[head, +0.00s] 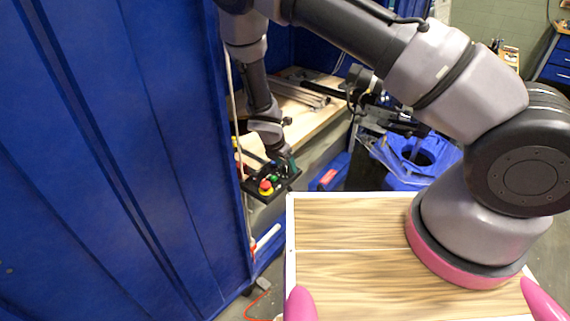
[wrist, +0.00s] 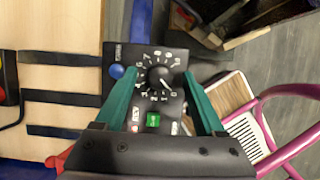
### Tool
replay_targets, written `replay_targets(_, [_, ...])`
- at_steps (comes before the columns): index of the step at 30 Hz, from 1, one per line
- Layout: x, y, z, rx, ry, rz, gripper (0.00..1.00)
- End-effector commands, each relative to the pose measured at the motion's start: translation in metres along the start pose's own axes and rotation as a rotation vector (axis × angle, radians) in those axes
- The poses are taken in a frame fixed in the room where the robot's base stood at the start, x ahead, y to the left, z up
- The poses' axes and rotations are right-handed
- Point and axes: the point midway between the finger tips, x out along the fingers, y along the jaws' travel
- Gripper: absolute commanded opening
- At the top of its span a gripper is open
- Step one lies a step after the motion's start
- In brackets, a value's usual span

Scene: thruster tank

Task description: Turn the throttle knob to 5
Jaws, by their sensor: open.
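The throttle knob (wrist: 160,77) is a round black knob on a black control panel (wrist: 122,50), ringed by white numbers. Its white mark appears to point to the lower right, near the 0. My gripper (wrist: 160,74) is open, with one teal finger on each side of the knob; gaps seem to show on both sides, and contact cannot be made out. In the head view, the control panel (head: 254,186) hangs at the edge of the workbench, with my gripper (head: 287,166) over its right part. The knob itself cannot be made out there.
A tall blue cabinet wall (head: 120,160) stands close on the left. The wooden workbench (head: 303,112) lies behind the panel. A blue bin (head: 405,165) stands to the right.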

Motion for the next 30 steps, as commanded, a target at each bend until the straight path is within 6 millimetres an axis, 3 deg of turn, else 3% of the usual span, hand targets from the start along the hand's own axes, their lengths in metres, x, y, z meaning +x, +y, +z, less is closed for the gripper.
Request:
replay_targets(6, [0.0002,0.0001,0.0003,0.001,0.000,0.000,0.72])
replay_targets(8, [0.0001,0.0001,0.0003,0.001,0.000,0.000,0.53])
replay_targets(12, [0.0000,0.0001,0.0003,0.001,0.000,0.000,0.00])
replay_targets(22, [-0.0001,0.0003,0.0006,0.032,0.000,-0.013,0.00])
replay_targets(30, [0.0000,0.0020,0.0011,0.173,0.001,-0.070,0.00])
